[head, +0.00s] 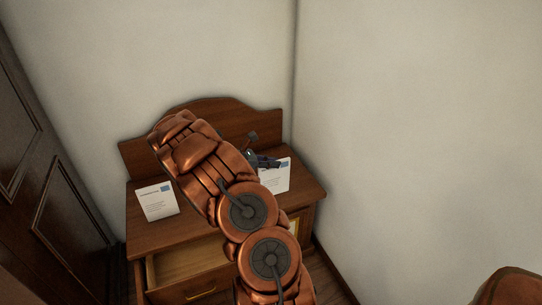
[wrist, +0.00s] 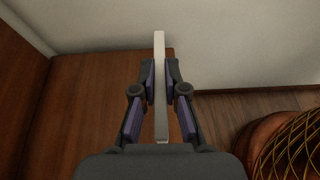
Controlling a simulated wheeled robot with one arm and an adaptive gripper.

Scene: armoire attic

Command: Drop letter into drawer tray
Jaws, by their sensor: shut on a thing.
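My gripper (head: 268,161) is shut on a white letter (head: 277,179) with a blue stamp, near the right end of the dresser top. In the wrist view the held letter (wrist: 160,95) shows edge-on as a thin pale strip between both fingers of my gripper (wrist: 160,78). A second white letter (head: 157,201) with a blue stamp is at the left of the dresser top. The drawer (head: 203,291) below is pulled open, with its pale wooden inside partly visible. My copper arm hides the drawer's right part and the middle of the dresser top.
The wooden dresser (head: 142,238) stands in a corner, its curved backboard (head: 222,112) against the pale wall. A dark panelled door or cabinet (head: 48,195) is close on the left. The right wall is close beside the dresser. Wooden floor (wrist: 245,104) shows in the wrist view.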

